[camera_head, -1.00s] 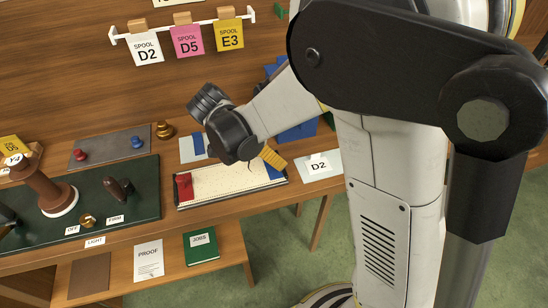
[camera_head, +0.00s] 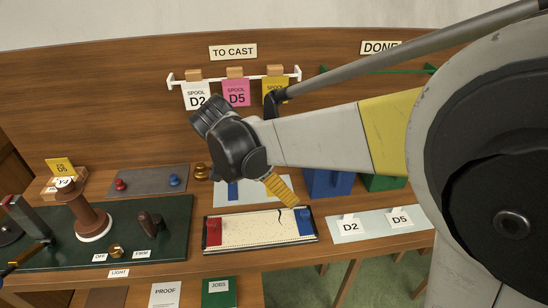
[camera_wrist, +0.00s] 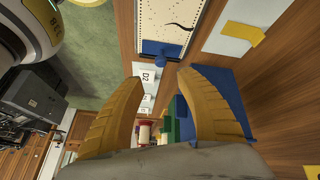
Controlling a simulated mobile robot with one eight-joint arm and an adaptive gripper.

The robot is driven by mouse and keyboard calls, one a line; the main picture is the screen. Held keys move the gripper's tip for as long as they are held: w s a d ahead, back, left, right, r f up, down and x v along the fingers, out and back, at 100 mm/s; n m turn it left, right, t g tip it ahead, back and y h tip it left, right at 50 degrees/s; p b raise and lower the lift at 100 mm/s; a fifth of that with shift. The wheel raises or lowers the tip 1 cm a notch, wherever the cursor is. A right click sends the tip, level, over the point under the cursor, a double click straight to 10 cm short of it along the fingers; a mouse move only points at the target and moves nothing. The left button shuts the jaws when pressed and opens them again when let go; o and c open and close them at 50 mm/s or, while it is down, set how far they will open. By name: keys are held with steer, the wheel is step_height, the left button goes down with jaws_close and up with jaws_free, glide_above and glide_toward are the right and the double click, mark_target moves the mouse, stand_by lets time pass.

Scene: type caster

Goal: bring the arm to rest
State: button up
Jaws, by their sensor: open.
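My gripper (camera_head: 281,189) shows in the head view with yellow fingers, hanging over the back edge of the cream board (camera_head: 260,231) with a red end and a blue end. In the wrist view my gripper (camera_wrist: 160,78) has its two yellow fingers spread wide with nothing between them. My arm reaches in from the right across the middle of the head view. It hides part of the yellow spool card (camera_head: 273,84) and part of the wall behind.
Close by are a blue bin (camera_head: 328,184), a green bin (camera_head: 384,183) and a pale mat (camera_head: 378,225) with D2 and D5 cards. A dark green board (camera_head: 165,250) carries a brown post (camera_head: 88,214). The hanging rail (camera_head: 185,84) is near my wrist.

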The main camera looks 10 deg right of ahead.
steer(key=s+d+r+n+t+y, duration=0.2)
steer(key=s+d+n+t+y, duration=0.4)
steer(key=s+d+n, duration=0.3)
steer(key=s+n, duration=0.3)
steer(key=n, duration=0.2)
steer(key=shift+d+r+t, duration=0.2)
steer(key=shift+d+t, duration=0.1)
steer(key=shift+t, duration=0.1)
